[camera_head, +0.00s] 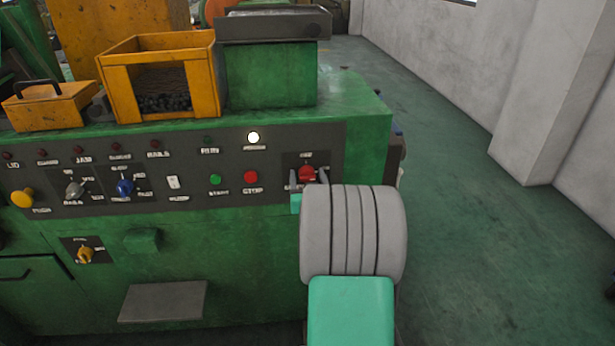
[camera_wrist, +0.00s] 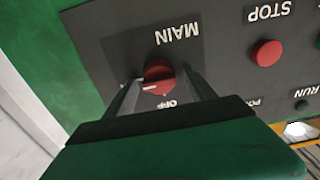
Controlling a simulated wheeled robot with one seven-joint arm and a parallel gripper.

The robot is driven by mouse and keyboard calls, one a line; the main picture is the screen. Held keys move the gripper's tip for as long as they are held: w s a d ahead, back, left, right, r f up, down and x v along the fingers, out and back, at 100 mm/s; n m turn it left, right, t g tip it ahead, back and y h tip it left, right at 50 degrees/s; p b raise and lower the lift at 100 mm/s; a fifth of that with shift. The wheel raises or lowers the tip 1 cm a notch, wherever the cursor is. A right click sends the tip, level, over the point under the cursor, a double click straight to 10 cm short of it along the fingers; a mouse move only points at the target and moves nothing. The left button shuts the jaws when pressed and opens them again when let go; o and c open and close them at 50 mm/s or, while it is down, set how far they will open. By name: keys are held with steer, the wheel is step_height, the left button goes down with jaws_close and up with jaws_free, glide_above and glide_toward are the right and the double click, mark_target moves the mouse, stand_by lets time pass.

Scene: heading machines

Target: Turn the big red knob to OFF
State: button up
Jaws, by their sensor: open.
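The big red knob (camera_head: 307,173) is on a dark plate at the right end of the machine's control panel. In the wrist view the red knob (camera_wrist: 158,76) appears between the two fingers of my gripper (camera_wrist: 162,92), with the words MAIN and OFF on the plate upside down. A pale mark shows on the knob's lower left side there, not pointing straight at OFF. My gripper (camera_head: 308,178) is open, one finger on each side of the knob; whether they touch it I cannot tell. My arm hides part of the plate in the head view.
A red STOP button (camera_head: 251,177) and green START button (camera_head: 215,180) sit left of the knob. A lit white lamp (camera_head: 253,137) is above STOP. A yellow bin (camera_head: 160,105) stands on the machine's top.

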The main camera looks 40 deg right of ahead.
steer(key=shift+c, duration=0.2)
steer(key=c, duration=1.3)
